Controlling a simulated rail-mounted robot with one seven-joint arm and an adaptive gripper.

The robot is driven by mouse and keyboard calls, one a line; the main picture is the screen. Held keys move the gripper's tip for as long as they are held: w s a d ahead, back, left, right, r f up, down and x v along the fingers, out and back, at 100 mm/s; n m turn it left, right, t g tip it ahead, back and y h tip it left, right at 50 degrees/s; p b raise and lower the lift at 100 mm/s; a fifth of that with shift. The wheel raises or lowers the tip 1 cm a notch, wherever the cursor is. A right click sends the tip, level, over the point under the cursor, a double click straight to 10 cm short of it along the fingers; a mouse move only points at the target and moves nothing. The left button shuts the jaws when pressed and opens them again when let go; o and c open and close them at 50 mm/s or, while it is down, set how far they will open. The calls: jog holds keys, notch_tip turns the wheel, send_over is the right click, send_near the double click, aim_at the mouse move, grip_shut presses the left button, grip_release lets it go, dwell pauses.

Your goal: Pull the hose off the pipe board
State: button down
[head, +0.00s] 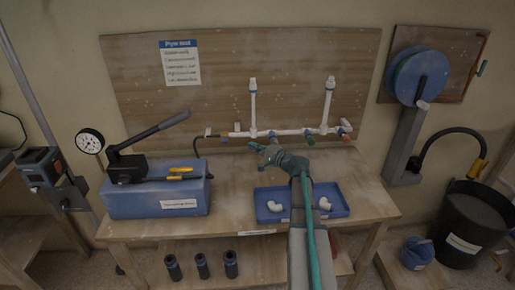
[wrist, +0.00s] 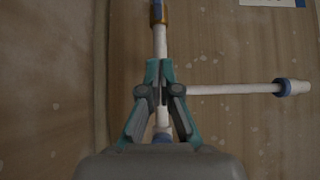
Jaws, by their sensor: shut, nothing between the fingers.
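The pipe board (head: 290,60) stands upright behind the bench, with white pipework (head: 280,133) and two capped risers low on it. A thin black hose (head: 194,146) rises beside the blue pump box to the left end of the pipework; I cannot tell how it joins there. My gripper (head: 258,148) is in front of the pipe, right of the hose end. In the wrist view my gripper (wrist: 161,68) is shut and empty, its fingertips overlapping the white pipe (wrist: 161,42) near a side branch. A brass-and-blue fitting (wrist: 158,12) lies beyond the tips. No black hose is clear there.
The blue pump box (head: 155,196) with its gauge and lever stands on the bench's left. A blue tray (head: 331,209) with white elbows lies near my arm. A hose reel (head: 420,76) and a black bucket (head: 466,225) are at the right.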

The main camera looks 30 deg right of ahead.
aim_at(224, 138)
jog(key=w+a+p, duration=0.3)
jog(key=w+a, duration=0.2)
jog(key=w, duration=0.2)
jog(key=shift+w+a+p, duration=0.2)
jog(key=shift+a+p, duration=0.1)
jog(key=shift+a, duration=0.05)
jog(key=a+b, duration=0.1)
jog(key=b, duration=0.1)
jog(key=w+a+b, duration=0.1)
jog(key=a+b, duration=0.1)
jog(key=w+a+b, duration=0.1)
jog(key=b, duration=0.1)
jog(key=shift+w+a, duration=0.1)
jog(key=shift+a, duration=0.2)
